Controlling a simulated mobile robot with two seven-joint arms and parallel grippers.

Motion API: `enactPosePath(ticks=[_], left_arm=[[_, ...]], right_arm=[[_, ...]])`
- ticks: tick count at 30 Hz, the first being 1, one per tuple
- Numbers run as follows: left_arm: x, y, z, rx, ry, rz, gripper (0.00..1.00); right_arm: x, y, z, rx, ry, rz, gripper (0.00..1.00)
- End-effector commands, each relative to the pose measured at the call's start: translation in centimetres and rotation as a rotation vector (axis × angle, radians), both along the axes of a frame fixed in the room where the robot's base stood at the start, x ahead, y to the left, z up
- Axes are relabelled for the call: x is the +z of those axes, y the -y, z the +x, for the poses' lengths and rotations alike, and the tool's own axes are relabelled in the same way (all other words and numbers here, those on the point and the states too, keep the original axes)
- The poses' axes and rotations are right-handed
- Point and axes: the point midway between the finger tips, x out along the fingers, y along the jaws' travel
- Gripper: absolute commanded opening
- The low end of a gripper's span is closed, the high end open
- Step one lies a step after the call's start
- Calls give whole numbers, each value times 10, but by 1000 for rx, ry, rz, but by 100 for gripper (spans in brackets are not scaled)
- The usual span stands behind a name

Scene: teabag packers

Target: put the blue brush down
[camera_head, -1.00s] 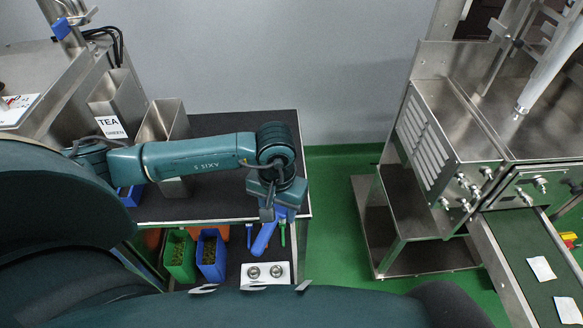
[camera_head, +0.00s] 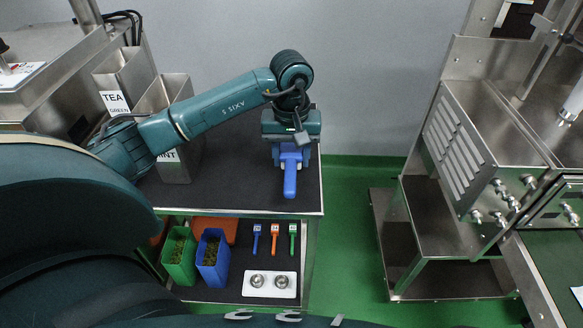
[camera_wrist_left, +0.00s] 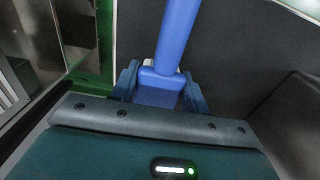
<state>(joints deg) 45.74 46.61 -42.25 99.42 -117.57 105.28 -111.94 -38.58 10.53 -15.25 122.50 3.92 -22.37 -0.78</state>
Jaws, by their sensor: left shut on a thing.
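The blue brush (camera_head: 290,181) is held by my left gripper (camera_head: 289,152), which is shut on it. Its handle points toward the front of the cart in the head view. In the left wrist view the blue brush (camera_wrist_left: 176,40) stands out from between the jaws (camera_wrist_left: 160,88) over the dark top. The brush is over the right part of the cart's dark top shelf (camera_head: 235,188). I cannot tell whether it touches the shelf. Its bristles are hidden by the gripper. My right gripper is not in view.
The lower shelf holds a green box (camera_head: 179,258), a blue box (camera_head: 212,258), small blue, orange and green tools, and a white tray (camera_head: 270,283). A steel machine stands right.

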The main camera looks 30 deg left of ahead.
Motion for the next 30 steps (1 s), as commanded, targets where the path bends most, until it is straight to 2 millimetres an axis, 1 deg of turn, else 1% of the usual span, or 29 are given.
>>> enactPosePath(ticks=[1, 3, 9, 14, 15, 23, 30], left_arm=[[-15, 1, 0, 0, -1, -2, 16], [-23, 1, 0, 0, 1, -2, 16], [-21, 0, 1, 0, 3, -1, 16], [-25, 0, 0, 0, 3, -1, 16], [-25, 0, 0, 0, 2, 0, 46], [-24, 0, 0, -1, 1, 0, 67], [-23, 0, 0, -1, 1, 0, 67]], right_arm=[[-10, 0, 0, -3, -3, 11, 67], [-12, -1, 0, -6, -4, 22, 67], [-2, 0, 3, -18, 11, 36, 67], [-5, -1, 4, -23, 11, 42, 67], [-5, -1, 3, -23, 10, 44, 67], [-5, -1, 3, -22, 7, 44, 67], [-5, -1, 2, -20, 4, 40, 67]])
